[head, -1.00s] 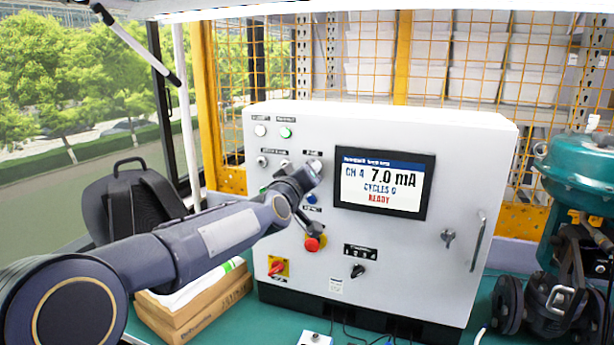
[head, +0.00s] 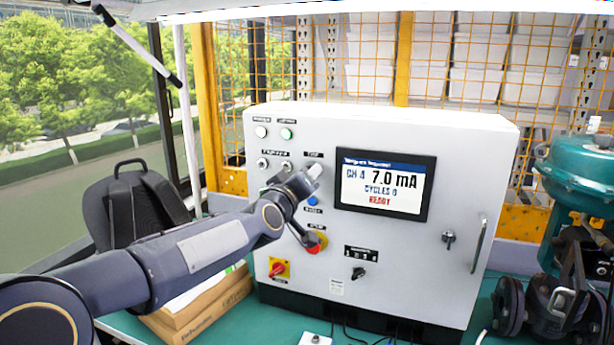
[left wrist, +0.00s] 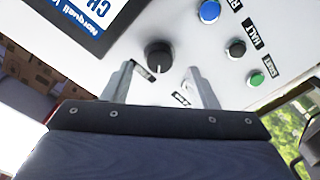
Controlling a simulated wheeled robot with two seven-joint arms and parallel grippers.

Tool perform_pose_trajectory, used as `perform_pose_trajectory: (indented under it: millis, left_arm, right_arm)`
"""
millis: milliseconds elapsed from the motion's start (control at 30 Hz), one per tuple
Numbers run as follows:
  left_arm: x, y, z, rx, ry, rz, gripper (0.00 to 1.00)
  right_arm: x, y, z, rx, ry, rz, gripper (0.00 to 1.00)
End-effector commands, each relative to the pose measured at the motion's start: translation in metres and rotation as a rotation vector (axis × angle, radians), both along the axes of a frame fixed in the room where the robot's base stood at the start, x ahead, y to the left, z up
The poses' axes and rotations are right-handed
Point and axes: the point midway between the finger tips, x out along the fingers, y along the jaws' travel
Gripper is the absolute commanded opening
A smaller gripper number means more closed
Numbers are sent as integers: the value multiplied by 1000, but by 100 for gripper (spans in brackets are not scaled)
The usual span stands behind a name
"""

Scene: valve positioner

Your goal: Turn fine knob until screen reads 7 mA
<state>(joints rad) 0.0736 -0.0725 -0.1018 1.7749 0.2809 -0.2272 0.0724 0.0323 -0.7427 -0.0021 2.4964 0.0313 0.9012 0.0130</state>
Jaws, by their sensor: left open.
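The screen (head: 380,185) on the grey cabinet (head: 460,140) reads CH 4, 7.0 mA, CYCLES 0 and READY. In the left wrist view, a round black knob (left wrist: 158,57) with a light pointer mark stands on the panel. My left gripper (left wrist: 160,70) is open, its two fingers apart, with the knob ahead of the gap between them and no visible contact. In the head view my left gripper (head: 314,172) is at the panel just left of the screen and hides the knob. The small labels by the knob are too blurred to read surely. My right gripper is not in view.
Blue (left wrist: 208,11), black (left wrist: 236,48) and green (left wrist: 256,78) buttons sit near the knob. A red knob (head: 313,245), a red-yellow switch (head: 279,268) and a black selector (head: 358,272) are lower on the panel. A teal valve (head: 580,180) stands right; cardboard boxes (head: 205,312) lie left.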

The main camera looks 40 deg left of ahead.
Motion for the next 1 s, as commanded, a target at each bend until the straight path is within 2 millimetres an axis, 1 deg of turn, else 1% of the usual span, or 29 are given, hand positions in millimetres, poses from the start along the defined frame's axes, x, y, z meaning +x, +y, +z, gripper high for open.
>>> perform_pose_trajectory:
  millis: [33, 100, 200, 300, 433, 900, 967, 1000]
  left_arm:
    - [-10, -2, 2, 1, -2, 1, 53]
    - [-22, -5, 1, 0, -2, 1, 53]
    - [-35, -8, 1, 0, -1, 1, 53]
    - [-42, -10, 1, -1, -2, 1, 53]
    - [-45, -11, 0, 1, 0, 0, 53]
    - [-45, -12, 0, 1, 1, -1, 53]
    - [-47, -15, -3, 1, 12, -13, 53]
    - [-50, -21, -7, 2, 29, -32, 53]
  right_arm:
    - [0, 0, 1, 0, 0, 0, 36]
    - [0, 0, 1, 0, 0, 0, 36]
    - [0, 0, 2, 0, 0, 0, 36]
    - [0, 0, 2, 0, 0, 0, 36]
    - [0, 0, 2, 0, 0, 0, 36]
    - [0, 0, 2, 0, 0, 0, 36]
    - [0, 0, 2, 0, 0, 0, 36]
    - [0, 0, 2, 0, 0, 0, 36]
